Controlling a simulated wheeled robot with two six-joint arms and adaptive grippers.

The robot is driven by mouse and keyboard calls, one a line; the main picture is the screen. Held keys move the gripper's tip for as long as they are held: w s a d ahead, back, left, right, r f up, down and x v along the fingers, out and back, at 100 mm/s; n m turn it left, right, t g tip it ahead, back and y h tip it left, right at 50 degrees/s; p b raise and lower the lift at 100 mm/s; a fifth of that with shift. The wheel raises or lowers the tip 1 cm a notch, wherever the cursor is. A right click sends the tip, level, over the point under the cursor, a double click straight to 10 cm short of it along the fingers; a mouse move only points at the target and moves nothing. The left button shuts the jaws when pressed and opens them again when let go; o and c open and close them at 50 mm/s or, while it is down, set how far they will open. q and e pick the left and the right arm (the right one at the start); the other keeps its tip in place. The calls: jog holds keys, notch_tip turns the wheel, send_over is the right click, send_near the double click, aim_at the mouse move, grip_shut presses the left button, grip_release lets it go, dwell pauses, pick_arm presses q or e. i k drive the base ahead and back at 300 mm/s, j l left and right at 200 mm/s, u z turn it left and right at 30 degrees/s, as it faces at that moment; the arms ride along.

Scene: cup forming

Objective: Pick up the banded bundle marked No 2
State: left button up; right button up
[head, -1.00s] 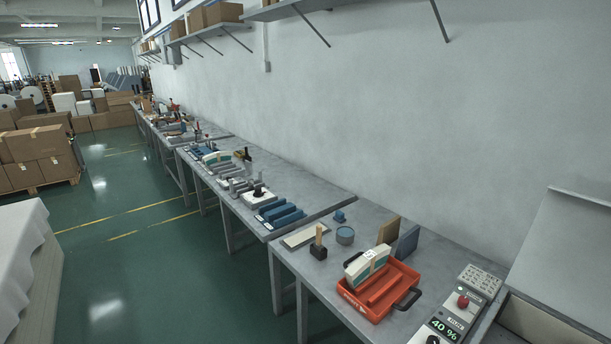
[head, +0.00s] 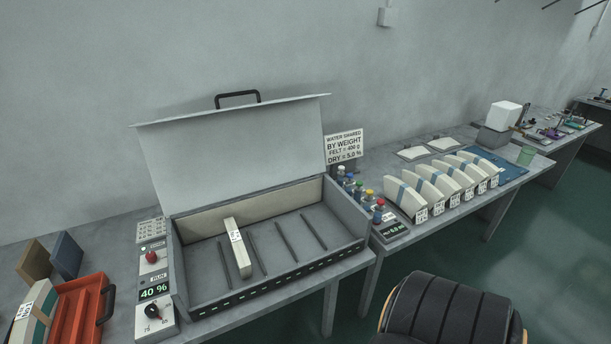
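A row of several cream bundles with blue bands (head: 429,197) stands on a blue mat (head: 510,172) on the bench at right. Each has a small white tag at its front, and the numbers are too small for me to read. One tagged cream bundle (head: 238,250) lies in the open grey box in the middle. I cannot tell which one is No 2. Neither of my grippers is in view.
The grey box (head: 186,286) has its lid (head: 245,150) raised. A control panel reading 40 % (head: 154,292) is at its left. Small coloured-top bottles (head: 366,200) and a scale (head: 390,231) stand between box and bundles.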

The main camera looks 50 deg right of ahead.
aim_at(241, 255)
jog(key=z, duration=0.95)
